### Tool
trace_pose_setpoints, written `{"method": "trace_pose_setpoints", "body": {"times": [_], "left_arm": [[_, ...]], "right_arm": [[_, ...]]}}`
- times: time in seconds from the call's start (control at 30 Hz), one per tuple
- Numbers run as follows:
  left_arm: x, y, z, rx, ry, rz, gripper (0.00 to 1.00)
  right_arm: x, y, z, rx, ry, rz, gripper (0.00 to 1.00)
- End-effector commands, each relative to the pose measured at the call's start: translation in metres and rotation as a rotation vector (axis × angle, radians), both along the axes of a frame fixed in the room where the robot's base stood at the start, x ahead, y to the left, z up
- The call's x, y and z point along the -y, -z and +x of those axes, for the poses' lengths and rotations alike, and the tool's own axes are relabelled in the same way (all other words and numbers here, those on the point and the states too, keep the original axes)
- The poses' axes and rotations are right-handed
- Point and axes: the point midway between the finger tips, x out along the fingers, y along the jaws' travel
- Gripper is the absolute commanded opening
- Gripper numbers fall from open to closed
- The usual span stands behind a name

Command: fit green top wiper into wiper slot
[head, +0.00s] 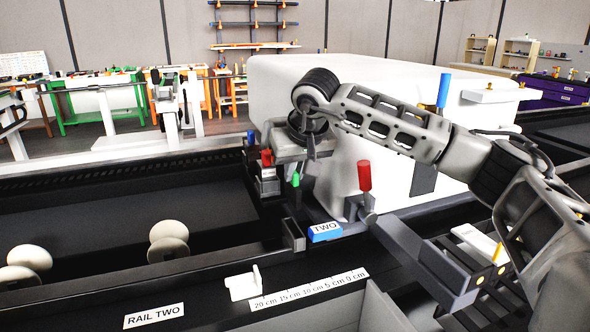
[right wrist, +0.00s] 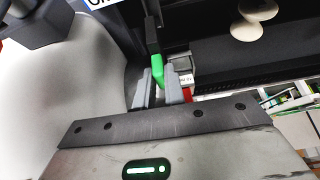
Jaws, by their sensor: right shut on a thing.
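The green top wiper shows as a small green top (head: 295,180) over a dark body in the head view. In the right wrist view its green part (right wrist: 158,67) is at the fingertips, with a dark strip running on beyond it. My right gripper (right wrist: 160,88) is shut on it. In the head view this gripper (head: 311,148) points down beside the white block, above the dark rail. A small open grey holder (head: 292,236) stands below the wiper, apart from it; I cannot tell if it is the wiper slot. My left gripper is not in view.
Red-topped (head: 266,158) and blue-topped (head: 251,138) pieces stand close behind the wiper. A large white block (head: 340,85) is beside my arm. White discs (head: 168,238) sit on the left.

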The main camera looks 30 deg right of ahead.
Motion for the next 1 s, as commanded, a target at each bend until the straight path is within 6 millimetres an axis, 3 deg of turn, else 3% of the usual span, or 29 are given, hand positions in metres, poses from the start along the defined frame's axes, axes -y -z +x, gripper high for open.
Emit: {"method": "trace_pose_setpoints", "body": {"times": [0.27, 1.0], "left_arm": [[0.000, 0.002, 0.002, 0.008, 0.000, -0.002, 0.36], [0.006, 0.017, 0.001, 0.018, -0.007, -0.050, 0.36]], "right_arm": [[0.000, 0.008, -0.001, 0.001, 0.000, 0.000, 0.00], [-0.001, 0.059, -0.001, 0.002, 0.000, 0.000, 0.00]]}}
